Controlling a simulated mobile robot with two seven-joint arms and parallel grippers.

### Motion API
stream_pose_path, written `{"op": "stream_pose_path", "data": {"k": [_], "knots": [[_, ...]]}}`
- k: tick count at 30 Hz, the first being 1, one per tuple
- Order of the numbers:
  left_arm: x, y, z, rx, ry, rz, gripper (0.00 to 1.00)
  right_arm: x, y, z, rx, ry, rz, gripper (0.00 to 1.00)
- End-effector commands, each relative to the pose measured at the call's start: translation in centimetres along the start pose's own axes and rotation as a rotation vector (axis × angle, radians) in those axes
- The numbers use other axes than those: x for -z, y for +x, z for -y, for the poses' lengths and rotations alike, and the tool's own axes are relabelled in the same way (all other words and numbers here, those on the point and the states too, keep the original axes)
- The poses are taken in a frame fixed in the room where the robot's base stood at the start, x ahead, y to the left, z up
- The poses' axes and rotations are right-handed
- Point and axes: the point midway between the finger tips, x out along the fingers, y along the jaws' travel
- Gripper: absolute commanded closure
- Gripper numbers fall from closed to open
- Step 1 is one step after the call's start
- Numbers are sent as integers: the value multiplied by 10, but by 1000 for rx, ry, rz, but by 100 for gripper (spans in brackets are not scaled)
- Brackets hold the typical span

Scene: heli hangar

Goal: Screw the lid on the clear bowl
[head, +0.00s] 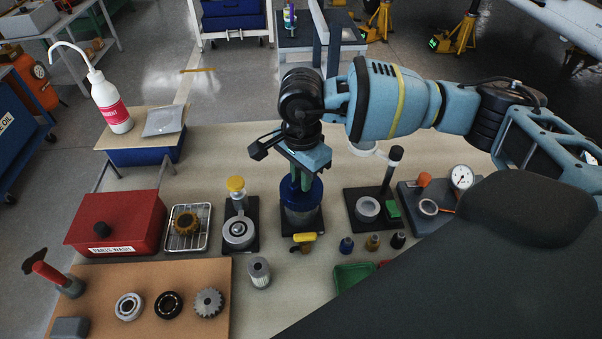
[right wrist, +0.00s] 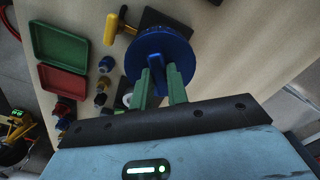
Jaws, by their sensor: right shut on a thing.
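The blue lid (head: 314,191) sits at the top of the clear bowl (head: 301,216), which stands on a dark base. My right gripper (head: 300,180) points down onto the lid from above. In the right wrist view, its green fingers (right wrist: 164,78) are shut on the raised grip bar of the blue lid (right wrist: 160,38). The lid looks about level on the bowl; whether its threads are engaged cannot be told. The bowl is hidden under the lid in the right wrist view. My left gripper is in neither view.
A yellow-handled tool (head: 303,238) lies just in front of the bowl. A yellow-knobbed fixture (head: 238,228) stands left, a stand with a post (head: 388,180) right. Several small fittings (head: 372,242) and a green tray (head: 352,277) are in front. A red parts washer (head: 118,215) is farther left.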

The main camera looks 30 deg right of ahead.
Motion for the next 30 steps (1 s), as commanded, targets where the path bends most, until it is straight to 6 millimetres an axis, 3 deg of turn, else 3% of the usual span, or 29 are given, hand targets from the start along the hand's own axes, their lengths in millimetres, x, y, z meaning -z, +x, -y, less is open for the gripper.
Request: {"op": "stream_pose_path", "data": {"k": [12,30], "knots": [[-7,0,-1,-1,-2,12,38,0,6,0,1,0,0,100],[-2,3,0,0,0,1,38,0,7,0,0,0,0,100]]}}
